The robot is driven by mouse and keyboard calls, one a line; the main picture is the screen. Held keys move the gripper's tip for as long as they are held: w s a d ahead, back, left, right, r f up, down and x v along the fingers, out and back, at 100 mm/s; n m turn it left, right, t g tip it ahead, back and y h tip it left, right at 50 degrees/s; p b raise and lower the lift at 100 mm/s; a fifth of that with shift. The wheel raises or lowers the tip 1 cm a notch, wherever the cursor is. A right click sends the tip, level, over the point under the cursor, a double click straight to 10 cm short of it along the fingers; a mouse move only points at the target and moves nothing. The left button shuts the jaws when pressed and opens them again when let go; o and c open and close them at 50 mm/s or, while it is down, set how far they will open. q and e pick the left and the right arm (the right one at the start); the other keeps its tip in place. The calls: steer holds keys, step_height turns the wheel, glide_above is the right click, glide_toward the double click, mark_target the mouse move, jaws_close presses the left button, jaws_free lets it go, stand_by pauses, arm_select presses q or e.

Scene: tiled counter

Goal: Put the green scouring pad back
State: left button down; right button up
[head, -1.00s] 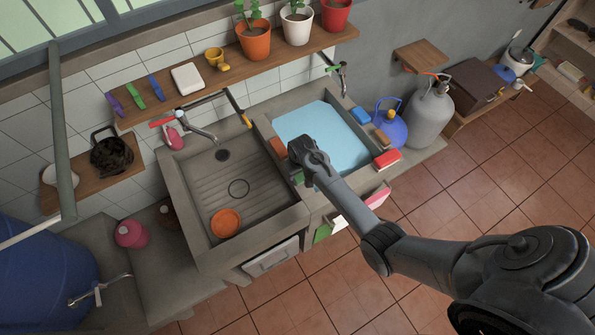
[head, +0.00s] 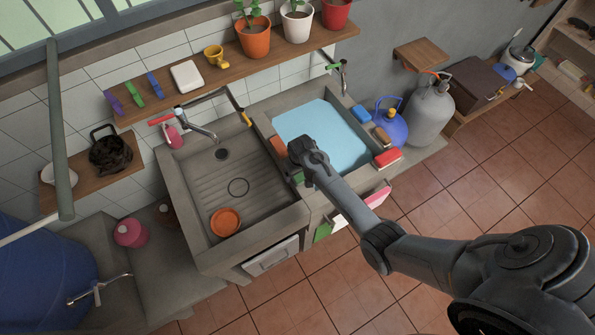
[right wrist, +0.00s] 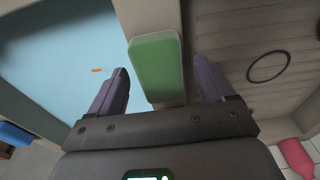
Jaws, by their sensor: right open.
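The green scouring pad (right wrist: 157,66) is a rounded green block in the right wrist view, lying along the ledge between the two basins. Its green edge also shows just under my arm in the head view (head: 298,178). My right gripper (right wrist: 160,68) is open, with one finger on each side of the pad and a visible gap on both sides. In the head view my right gripper (head: 299,150) is over the ledge, seen from above, its fingers hidden. My left gripper is in neither view.
A water-filled basin (head: 320,130) and a ribbed basin (head: 245,180) with an orange bowl (head: 225,222) flank the ledge. An orange block (head: 278,145) lies farther back on it. Blue (head: 361,114), brown (head: 382,136) and red (head: 387,158) items line the right rim. Taps stand behind.

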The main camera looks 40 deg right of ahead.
step_height(320, 180, up, 10)
steer(key=s, duration=0.2)
steer(key=s+f, duration=0.1)
steer(key=s, duration=0.2)
steer(key=s+f+g+p, duration=0.1)
steer(key=s+f, duration=0.1)
steer(key=s, duration=0.1)
steer(key=s+f+g+p, duration=0.1)
steer(key=s+f, duration=0.1)
steer(key=s, duration=0.1)
steer(key=shift+s+a, duration=0.25)
steer(key=s+a+r+n+p, duration=0.1)
steer(key=s+a+r, duration=0.2)
steer(key=s, duration=0.2)
steer(key=s+a+r+n+t+p, duration=0.1)
steer(key=s+a+r+p, duration=0.15)
steer(key=s, duration=0.35)
steer(key=s+a+r+n+p, duration=0.1)
steer(key=s+a+r, duration=0.15)
steer(key=s, duration=0.25)
steer(key=w+a+r+n+t, duration=0.1)
steer(key=a+r+t, duration=0.1)
steer(key=r, duration=0.8)
steer(key=shift+w+a+t, duration=0.35)
steer(key=shift+a+t, duration=0.05)
steer(key=shift+a, duration=0.1)
